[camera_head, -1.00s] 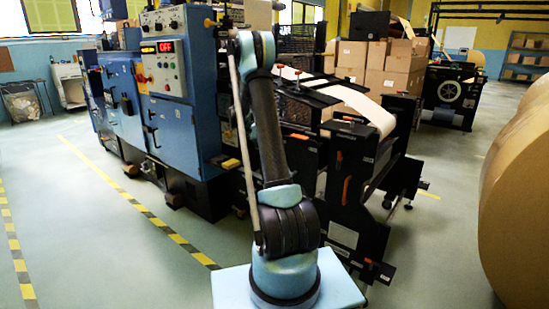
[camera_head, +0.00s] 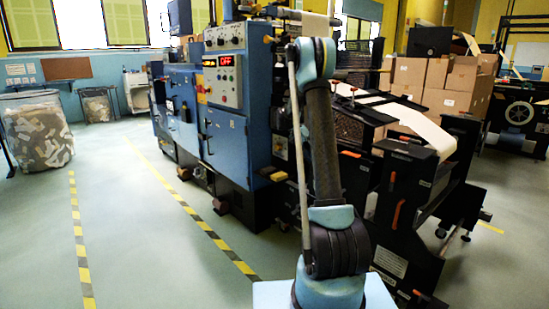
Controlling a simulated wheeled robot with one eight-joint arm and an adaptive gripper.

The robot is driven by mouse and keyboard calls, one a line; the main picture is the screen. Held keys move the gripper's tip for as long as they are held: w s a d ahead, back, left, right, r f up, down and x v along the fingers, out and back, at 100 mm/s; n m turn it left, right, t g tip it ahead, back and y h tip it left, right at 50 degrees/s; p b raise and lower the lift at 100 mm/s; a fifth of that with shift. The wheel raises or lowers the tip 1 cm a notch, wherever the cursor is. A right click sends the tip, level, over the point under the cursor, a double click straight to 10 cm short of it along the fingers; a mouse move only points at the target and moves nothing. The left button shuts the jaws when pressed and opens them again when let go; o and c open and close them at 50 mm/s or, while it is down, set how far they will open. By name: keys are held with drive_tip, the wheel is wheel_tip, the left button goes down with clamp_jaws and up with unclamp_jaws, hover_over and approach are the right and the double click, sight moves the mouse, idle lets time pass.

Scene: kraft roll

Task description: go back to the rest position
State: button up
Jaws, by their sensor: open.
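My arm (camera_head: 323,140) stands upright in front of the machine, with its shoulder joint (camera_head: 340,245) low in the picture. Its upper joint (camera_head: 316,58) is near the top. I cannot make out my gripper or its fingers in this view. The blue machine (camera_head: 229,145) stands behind and left of my arm, with a lit red OFF display (camera_head: 229,60) on its panel. A pale paper web (camera_head: 425,128) runs over the black frame of the machine to the right of my arm.
Stacked cardboard boxes (camera_head: 455,100) stand at the back right. A clear bin of scraps (camera_head: 38,130) stands at the left. Yellow-black floor tape (camera_head: 205,228) runs along the machine's left side. The floor (camera_head: 135,235) left of the machine is clear.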

drive_tip(key=s+a+r+n+t+y, duration=0.1)
drive_tip(key=s+r+n, duration=0.15)
drive_tip(key=s, duration=0.65)
drive_tip(key=s+a+r+n+y, duration=0.15)
drive_tip(key=s+r, duration=0.25)
drive_tip(key=s, duration=0.4)
drive_tip(key=s+a+r+n+t+y, duration=0.1)
drive_tip(key=s+a+r, duration=0.15)
drive_tip(key=s, duration=0.65)
drive_tip(key=s+a+f+n+y, duration=0.1)
drive_tip(key=s+f, duration=0.3)
drive_tip(key=s, duration=0.4)
drive_tip(key=s+a+f+n+t+y, duration=0.1)
drive_tip(key=s+a+f, duration=0.2)
drive_tip(key=s, duration=0.5)
drive_tip(key=s+a+f+n+t+y, duration=0.1)
drive_tip(key=s+f, duration=0.3)
drive_tip(key=s, duration=0.4)
drive_tip(key=shift+s+a+f+n+y, duration=0.4)
drive_tip(key=shift+a+n+y, duration=0.1)
drive_tip(key=shift+a, duration=0.1)
